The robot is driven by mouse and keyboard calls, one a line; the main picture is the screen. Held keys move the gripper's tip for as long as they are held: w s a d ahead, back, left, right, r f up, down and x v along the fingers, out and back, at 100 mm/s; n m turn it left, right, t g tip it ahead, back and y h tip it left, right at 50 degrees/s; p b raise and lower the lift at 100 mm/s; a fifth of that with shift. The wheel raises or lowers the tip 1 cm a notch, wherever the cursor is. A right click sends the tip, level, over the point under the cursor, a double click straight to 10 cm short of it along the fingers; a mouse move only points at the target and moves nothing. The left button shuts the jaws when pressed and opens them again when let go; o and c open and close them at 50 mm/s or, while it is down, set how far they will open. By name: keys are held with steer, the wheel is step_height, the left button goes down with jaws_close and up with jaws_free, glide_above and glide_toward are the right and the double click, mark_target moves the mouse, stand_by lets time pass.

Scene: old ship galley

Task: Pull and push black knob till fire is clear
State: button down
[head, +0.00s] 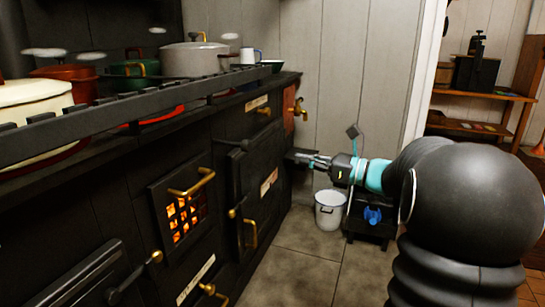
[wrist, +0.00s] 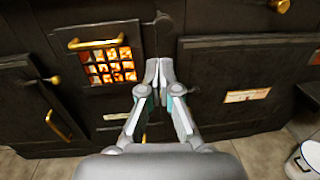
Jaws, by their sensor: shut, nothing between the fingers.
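The black stove front holds a small fire door (head: 163,205) with a brass handle and a grate, and orange fire glows behind the bars. The grate (wrist: 110,66) also shows in the wrist view, left of my fingers. A small dark round shape (wrist: 162,20) stands on the stove front beyond my fingertips; I cannot tell for sure that it is the black knob. My gripper (wrist: 158,68) is shut and empty, its fingertips pointing at the stove front. In the head view my gripper (head: 300,158) is near the stove's far end; contact cannot be judged.
Pots, including a grey lidded pot (head: 195,58), stand on the stove top behind a black rail (head: 130,108). Brass handles stick out from the stove doors. A white bucket (head: 329,210) stands on the floor below my gripper. The tiled floor (head: 300,265) in front is clear.

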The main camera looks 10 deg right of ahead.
mark_target(248, 147)
steer(key=b+x, duration=0.1)
steer(key=x, duration=1.2)
steer(key=shift+w+a, duration=0.1)
steer(key=shift+a, duration=0.2)
steer(key=shift+w, duration=0.1)
